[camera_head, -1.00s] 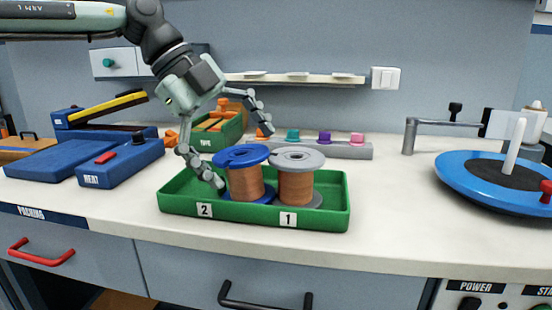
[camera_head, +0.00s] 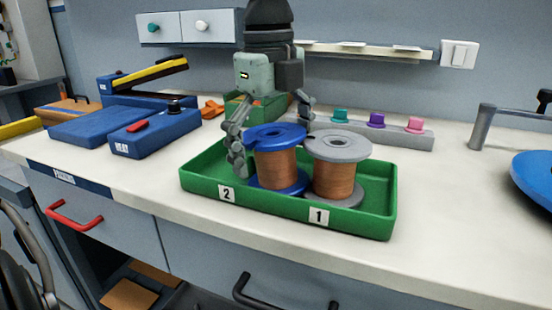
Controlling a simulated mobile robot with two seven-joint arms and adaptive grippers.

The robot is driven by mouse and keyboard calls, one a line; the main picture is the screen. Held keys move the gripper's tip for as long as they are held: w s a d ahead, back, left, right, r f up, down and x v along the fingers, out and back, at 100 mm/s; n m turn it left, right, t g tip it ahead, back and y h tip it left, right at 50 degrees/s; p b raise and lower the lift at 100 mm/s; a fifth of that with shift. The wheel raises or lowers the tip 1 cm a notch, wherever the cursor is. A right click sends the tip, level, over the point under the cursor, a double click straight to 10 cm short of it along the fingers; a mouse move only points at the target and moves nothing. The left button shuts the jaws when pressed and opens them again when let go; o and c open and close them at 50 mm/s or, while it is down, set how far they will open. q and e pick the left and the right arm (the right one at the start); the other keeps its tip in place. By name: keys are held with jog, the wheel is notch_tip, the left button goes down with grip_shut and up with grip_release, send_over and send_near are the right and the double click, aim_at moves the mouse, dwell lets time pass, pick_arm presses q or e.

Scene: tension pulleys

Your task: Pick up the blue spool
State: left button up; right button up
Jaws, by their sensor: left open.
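The blue spool (camera_head: 276,160), wound with copper wire, stands upright in the green tray (camera_head: 370,223), on the side labelled 2. A grey spool (camera_head: 335,170) with copper wire stands upright close to its right, by label 1. My left gripper (camera_head: 270,143) is open and points down over the tray. Its left finger is low beside the blue spool's left side, inside the tray. Its other finger is behind the blue spool's top flange, its tip partly hidden. I cannot tell whether either finger touches the spool. My right gripper is not in view.
Behind the tray are a grey block with coloured knobs (camera_head: 400,136) and a green bin (camera_head: 262,108). A blue heat sealer (camera_head: 156,133) sits to the left. A blue turntable (camera_head: 535,178) is at the right edge. The counter right of the tray is clear.

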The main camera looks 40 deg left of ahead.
aim_at(273, 127)
pick_arm(q)
jog(key=shift+f, duration=0.2)
jog(key=c, duration=1.6)
jog(key=shift+r, duration=0.1)
jog(key=shift+c, duration=1.2)
jog(key=shift+w+r, duration=0.1)
jog(key=shift+r, duration=0.45)
notch_tip(273, 127, up, 3)
jog(key=shift+a+r, duration=0.15)
jog(key=shift+r, duration=0.05)
jog(key=shift+c, duration=0.2)
jog(key=s+a+r, duration=0.2)
jog(key=a, duration=0.1)
jog(key=s+a+r, duration=0.2)
jog(key=a, duration=0.1)
jog(key=s+a+r, duration=0.2)
jog(key=s+a, duration=0.1)
jog(key=shift+r, duration=0.25)
